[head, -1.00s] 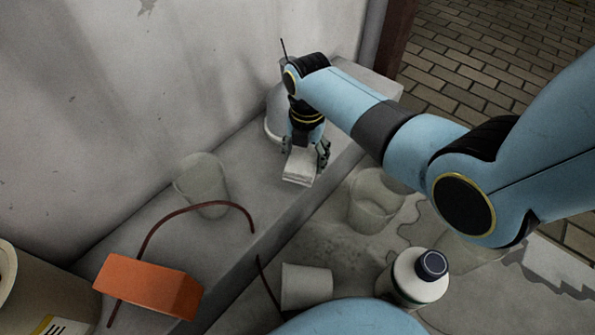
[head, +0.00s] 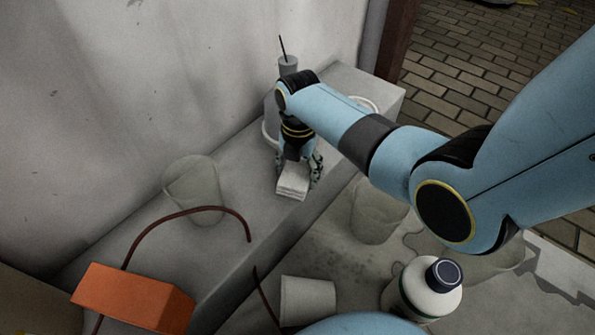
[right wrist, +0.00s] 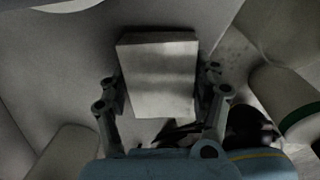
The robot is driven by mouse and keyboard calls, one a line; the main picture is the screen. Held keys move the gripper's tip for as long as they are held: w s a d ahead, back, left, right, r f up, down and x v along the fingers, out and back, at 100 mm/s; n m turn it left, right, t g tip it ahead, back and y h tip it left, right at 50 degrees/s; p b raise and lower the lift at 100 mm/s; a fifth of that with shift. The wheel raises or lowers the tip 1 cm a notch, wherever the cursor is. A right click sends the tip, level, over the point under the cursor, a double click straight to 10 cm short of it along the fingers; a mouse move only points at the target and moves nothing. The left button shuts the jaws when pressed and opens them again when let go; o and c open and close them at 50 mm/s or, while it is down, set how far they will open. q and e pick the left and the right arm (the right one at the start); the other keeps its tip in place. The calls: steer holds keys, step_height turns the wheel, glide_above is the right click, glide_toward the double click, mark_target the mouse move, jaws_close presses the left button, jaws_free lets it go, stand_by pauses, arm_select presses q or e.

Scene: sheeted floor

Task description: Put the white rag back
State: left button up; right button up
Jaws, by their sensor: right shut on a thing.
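The white rag (head: 292,183) is a flat, folded, pale block at the front of the grey ledge, near the middle of the head view. My right gripper (head: 298,168) points down with its fingers on either side of the rag and is shut on it. The right wrist view shows the rag (right wrist: 158,75) between the two fingers (right wrist: 161,90), its broad face towards the camera. I cannot tell whether the rag touches the ledge or hangs just above it. My left gripper is not in view.
On the ledge (head: 345,85) are a translucent cup (head: 192,190), a dark red hose (head: 185,212), an orange block (head: 133,297) and a grey container with a thin rod (head: 288,66). Below stand a clear cup (head: 375,215), a white cup (head: 307,300) and a dark-capped bottle (head: 430,290).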

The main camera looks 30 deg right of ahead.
steer(key=o, duration=1.1)
steer(key=shift+o, duration=0.2)
